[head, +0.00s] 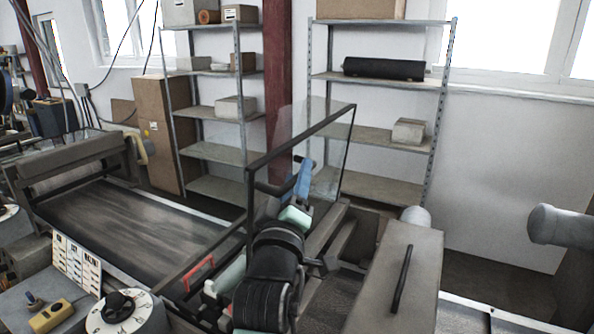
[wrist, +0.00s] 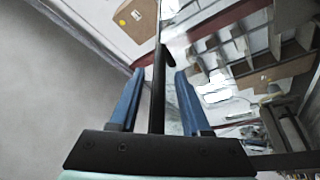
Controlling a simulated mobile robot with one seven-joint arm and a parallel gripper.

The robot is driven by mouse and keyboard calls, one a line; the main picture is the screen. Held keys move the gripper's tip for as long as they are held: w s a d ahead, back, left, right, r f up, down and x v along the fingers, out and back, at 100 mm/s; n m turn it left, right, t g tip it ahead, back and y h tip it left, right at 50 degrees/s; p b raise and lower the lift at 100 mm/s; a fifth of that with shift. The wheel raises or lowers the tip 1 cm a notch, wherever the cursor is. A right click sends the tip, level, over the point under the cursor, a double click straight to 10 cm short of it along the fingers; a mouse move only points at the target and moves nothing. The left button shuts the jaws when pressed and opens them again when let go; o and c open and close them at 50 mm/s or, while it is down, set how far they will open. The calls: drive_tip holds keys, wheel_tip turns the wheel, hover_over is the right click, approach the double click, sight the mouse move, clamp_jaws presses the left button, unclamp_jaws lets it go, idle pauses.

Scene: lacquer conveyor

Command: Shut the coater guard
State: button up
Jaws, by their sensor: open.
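The coater guard is a clear panel in a dark frame (head: 300,137), standing raised and steeply tilted above the coater in the head view. A dark bar handle (head: 270,188) sticks out near its left side. My gripper (head: 304,165) has blue fingers and is at the panel, just right of the handle. In the wrist view my gripper (wrist: 159,72) is open, its two blue fingers apart, with a dark frame bar (wrist: 158,95) running between them and a hooked dark handle end (wrist: 169,58) near the right fingertip. I cannot tell whether a finger touches the guard.
A dark conveyor belt (head: 130,222) runs at the left. A grey cover with a black handle (head: 402,280) stands right of my arm. A control box with a dial (head: 120,308) is at the lower left. Metal shelves (head: 382,135) and a red column (head: 278,70) stand behind.

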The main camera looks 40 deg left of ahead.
drive_tip(key=shift+w+a, duration=0.1)
drive_tip(key=shift+w, duration=0.1)
clamp_jaws()
idle(1.4)
